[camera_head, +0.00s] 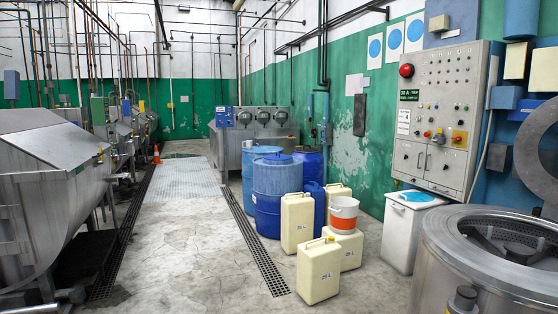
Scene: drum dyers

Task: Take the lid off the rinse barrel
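Several blue barrels stand together mid-floor, right of the drain grating. The front blue barrel (268,205) is upright, with a lighter blue top (277,160). A second blue barrel (254,166) stands behind it to the left. A darker blue barrel (312,164) stands behind it to the right. I cannot tell which one is the rinse barrel, or whether each top is a loose lid. Neither of my grippers shows in the head view.
Cream jerrycans (319,272) and an orange-and-white bucket (343,213) crowd the barrels' front right. A white bin (402,235) and a steel drum machine (460,262) stand at right. Steel machines (50,170) line the left. The concrete floor (185,245) between is clear.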

